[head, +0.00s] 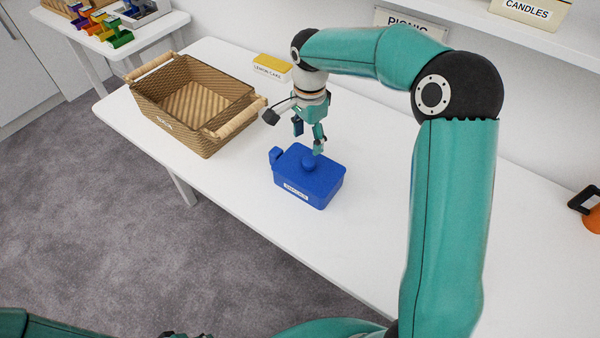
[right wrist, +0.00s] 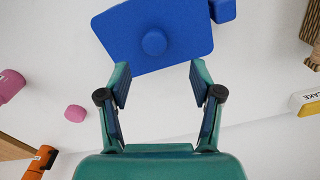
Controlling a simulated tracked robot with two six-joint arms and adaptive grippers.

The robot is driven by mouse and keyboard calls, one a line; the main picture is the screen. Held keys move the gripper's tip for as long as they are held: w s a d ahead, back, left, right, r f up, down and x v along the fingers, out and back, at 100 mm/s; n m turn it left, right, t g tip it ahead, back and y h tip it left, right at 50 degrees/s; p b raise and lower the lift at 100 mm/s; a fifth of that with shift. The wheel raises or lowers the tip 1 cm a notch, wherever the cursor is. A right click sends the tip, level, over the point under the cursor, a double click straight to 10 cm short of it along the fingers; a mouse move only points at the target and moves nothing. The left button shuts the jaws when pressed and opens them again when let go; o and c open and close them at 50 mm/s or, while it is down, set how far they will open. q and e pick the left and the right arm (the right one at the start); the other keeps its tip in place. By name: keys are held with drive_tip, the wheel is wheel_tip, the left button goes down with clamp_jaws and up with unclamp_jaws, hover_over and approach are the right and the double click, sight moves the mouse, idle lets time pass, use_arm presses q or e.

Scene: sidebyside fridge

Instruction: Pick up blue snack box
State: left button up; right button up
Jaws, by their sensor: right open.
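The blue snack box (head: 312,188) stands on the white table, with a round knob on its lid and a pale label on its front. My right gripper (head: 308,143) is open and empty, above and at the back of the box in the head view. In the right wrist view the blue snack box (right wrist: 178,50) lies just beyond the open fingertips (right wrist: 158,80), with its knob roughly in line with the gap. No contact with the box can be made out. My left gripper does not show clearly; only parts of my left arm show at the bottom left.
A wicker basket (head: 180,127) with wooden handles stands left of the box, empty. A yellow lemon cake box (head: 272,67) is behind it. Pink items (right wrist: 10,85) show in the right wrist view.

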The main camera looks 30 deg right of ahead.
sight(308, 160)
wheel_tip(308, 160, down, 2)
drive_tip(key=shift+f, duration=0.15)
drive_tip(key=f, duration=0.1)
drive_tip(key=f+p, duration=0.1)
drive_tip(key=f, duration=0.1)
drive_tip(key=s+f, duration=0.1)
drive_tip(key=f, duration=0.1)
drive_tip(key=shift+a, duration=0.2)
drive_tip(key=shift+w+f, duration=0.15)
drive_tip(key=shift+f, duration=0.2)
drive_tip(key=shift+c, duration=0.2)
clamp_jaws()
